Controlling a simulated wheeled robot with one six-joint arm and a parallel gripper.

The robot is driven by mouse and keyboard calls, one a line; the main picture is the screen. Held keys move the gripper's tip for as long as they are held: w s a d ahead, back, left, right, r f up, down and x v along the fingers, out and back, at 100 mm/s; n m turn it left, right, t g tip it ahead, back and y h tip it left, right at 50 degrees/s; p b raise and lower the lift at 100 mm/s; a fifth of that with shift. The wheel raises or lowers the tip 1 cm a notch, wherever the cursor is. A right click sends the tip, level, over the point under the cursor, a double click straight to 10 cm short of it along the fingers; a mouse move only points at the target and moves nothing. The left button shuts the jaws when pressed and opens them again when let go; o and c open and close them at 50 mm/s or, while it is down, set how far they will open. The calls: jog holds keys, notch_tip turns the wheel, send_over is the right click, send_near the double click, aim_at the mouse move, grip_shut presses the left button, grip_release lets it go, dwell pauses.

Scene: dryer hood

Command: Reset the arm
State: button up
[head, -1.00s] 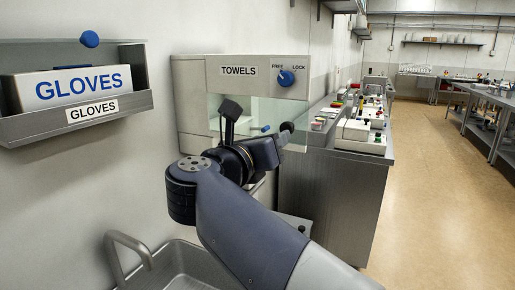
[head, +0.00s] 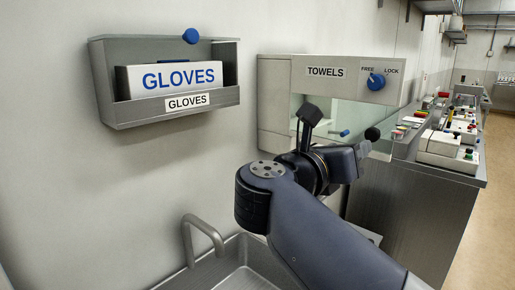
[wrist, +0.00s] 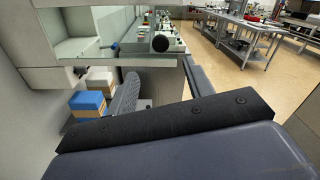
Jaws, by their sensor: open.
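My arm reaches in from the lower right of the head view, bent at a dark joint. My gripper (head: 356,156) is at its end, open with nothing seen in it, in front of the lower right of the towels dispenser (head: 272,105). Its fingers are small and partly hidden, and I cannot tell whether it touches anything. A black round knob (head: 372,133) shows just beyond it, and also in the wrist view (wrist: 160,43).
A metal glove holder (head: 120,117) with a gloves box (head: 140,82) hangs on the left wall. A sink with a curved tap (head: 207,231) lies below. A counter with several devices (head: 440,150) stands at right. Boxes (wrist: 88,102) show below in the wrist view. Floor is open at far right.

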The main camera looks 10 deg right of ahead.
aim_at(372, 135)
jog(key=p+x, duration=0.1)
jog(key=x, duration=0.9)
jog(key=shift+w+d, duration=0.3)
jog(key=b+v, duration=0.1)
jog(key=v, duration=1)
jog(key=p+x, duration=0.1)
jog(key=x, duration=1)
jog(key=shift+w+d, duration=0.1)
jog(key=shift+d, duration=0.2)
jog(key=shift+w+d+n+t+y, duration=0.4)
jog(key=shift+d+n+t, duration=0.1)
jog(key=shift+d, duration=0.05)
